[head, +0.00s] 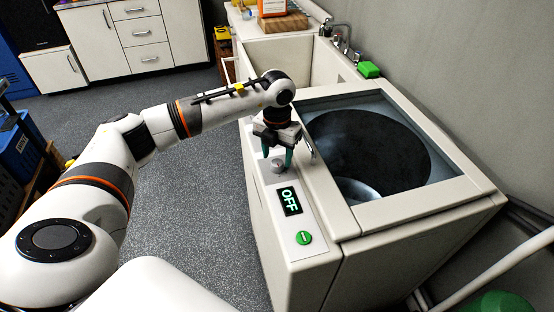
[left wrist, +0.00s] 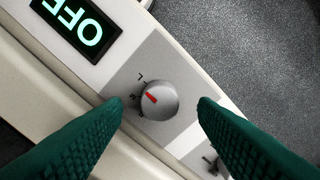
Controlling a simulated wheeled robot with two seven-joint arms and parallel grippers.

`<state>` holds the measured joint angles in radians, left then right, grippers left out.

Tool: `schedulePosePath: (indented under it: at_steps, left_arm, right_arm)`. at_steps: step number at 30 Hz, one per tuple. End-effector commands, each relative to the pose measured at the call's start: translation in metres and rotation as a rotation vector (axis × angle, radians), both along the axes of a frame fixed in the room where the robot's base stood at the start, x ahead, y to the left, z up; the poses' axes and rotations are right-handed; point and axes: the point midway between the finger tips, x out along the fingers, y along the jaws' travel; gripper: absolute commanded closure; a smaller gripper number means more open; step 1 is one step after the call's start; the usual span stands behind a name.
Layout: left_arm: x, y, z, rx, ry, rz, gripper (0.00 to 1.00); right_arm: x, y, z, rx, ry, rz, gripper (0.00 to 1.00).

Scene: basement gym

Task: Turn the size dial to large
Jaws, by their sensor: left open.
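The size dial (head: 278,166) is a round grey knob on the control strip of the white washer (head: 285,225). In the left wrist view the dial (left wrist: 158,101) has a red pointer aimed to the left, below the letter L (left wrist: 140,77); the other letters are small and hard to read. My left gripper (head: 277,155) is above the dial, pointing down. In the left wrist view its open green fingers (left wrist: 161,104) stand on either side of the dial, with gaps and nothing between them but the dial in line. My right gripper is out of view.
A display (head: 290,201) reading OFF and a green button (head: 304,238) sit nearer on the strip. A small switch (left wrist: 212,162) lies beyond the dial. The washer's glass lid (head: 370,150) is beside it. A sink with a tap (head: 340,32) and green sponge (head: 368,69) stands behind.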

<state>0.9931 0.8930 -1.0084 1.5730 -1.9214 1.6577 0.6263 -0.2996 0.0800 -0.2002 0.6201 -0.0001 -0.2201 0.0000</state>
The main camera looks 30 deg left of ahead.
Motion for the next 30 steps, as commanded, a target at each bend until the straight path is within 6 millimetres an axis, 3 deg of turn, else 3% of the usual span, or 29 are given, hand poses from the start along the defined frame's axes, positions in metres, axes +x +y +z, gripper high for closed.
schedulePosePath:
  at_steps: [6,13,19,30]
  left_arm:
    - [0.001,0.0,0.047,-0.001,-0.007,0.001,0.47]
    - [0.001,0.0,0.085,0.0,-0.005,0.001,0.47]
    - [0.0,0.0,0.096,0.0,-0.002,0.001,0.47]
    - [0.0,0.001,0.096,0.0,-0.001,0.001,0.47]
  right_arm:
    - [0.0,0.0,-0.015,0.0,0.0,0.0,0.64]
    - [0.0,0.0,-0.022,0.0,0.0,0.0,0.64]
    - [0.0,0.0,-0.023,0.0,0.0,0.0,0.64]
    - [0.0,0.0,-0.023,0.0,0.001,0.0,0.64]
